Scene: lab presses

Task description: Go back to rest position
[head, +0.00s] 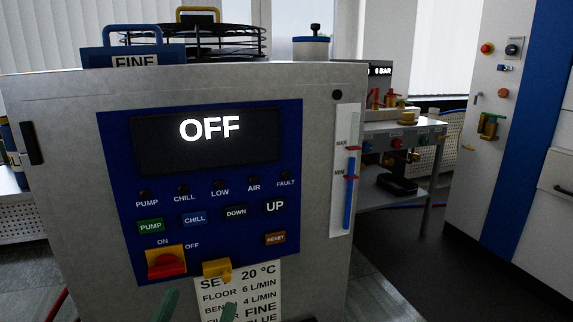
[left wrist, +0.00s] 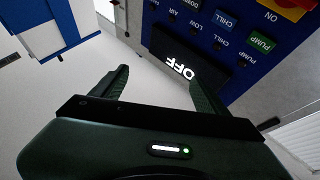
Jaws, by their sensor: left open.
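My left gripper (head: 197,308) shows only as two green fingertips at the bottom edge of the head view, in front of the lower panel of the chiller cabinet (head: 315,200). In the left wrist view the left gripper (left wrist: 161,80) has its two dark green fingers spread apart, with nothing between them. The chiller's blue panel (head: 285,120) has a display (head: 210,128) reading OFF. Below are a red rotary switch on yellow (head: 166,264) and a yellow hook-like part (head: 216,269). My right gripper is not in view.
A label card (head: 240,285) hangs low on the cabinet. A blue-handled FINE block (head: 134,60) and a black wire guard (head: 235,45) sit on top. A bench (head: 405,130) with fittings stands behind right, and a tall white-blue cabinet (head: 490,150) further right. Floor between them looks clear.

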